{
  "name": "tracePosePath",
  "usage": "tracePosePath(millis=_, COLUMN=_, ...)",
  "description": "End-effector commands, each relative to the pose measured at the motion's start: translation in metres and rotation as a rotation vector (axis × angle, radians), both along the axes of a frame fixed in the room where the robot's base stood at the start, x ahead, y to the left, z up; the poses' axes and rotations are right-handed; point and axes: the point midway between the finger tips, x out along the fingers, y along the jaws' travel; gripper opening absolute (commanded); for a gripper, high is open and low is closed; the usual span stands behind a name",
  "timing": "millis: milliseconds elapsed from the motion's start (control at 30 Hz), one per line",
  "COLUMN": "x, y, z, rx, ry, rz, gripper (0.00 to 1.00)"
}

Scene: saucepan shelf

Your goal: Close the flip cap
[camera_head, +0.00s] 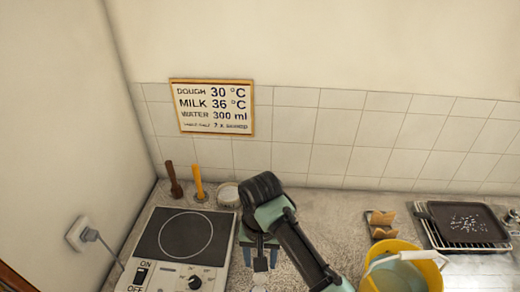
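My gripper (260,258) points down over the speckled counter, just right of the hot plate. Its two fingers look spread apart. A small dark grey piece (261,265) shows between and just below the fingers, with a paler part under it. It may be the flip cap and its container, but it is too small to tell. I cannot tell whether the cap is up or down, or whether my gripper touches it. My wrist and forearm cover the counter behind and to the right.
The hot plate (187,236) with its knob and ON/OFF switch stands left. Behind it are a brown tool (174,182), a yellow-handled tool (198,183) and a round pale container (228,194). A yellow bucket (433,274), a wooden holder (380,222) and a dark tray (497,229) stand right.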

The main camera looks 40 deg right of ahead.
Motion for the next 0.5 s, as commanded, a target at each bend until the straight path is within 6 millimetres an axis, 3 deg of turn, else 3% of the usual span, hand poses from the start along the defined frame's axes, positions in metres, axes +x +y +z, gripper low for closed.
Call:
tracePosePath(millis=200, x=0.0, y=0.0, z=-0.02, rx=0.001, ry=-0.001, rz=0.001, gripper=0.55)
tracePosePath(millis=500, x=0.0, y=0.0, z=-0.023, rx=0.0, ry=-0.001, rz=0.001, gripper=0.55)
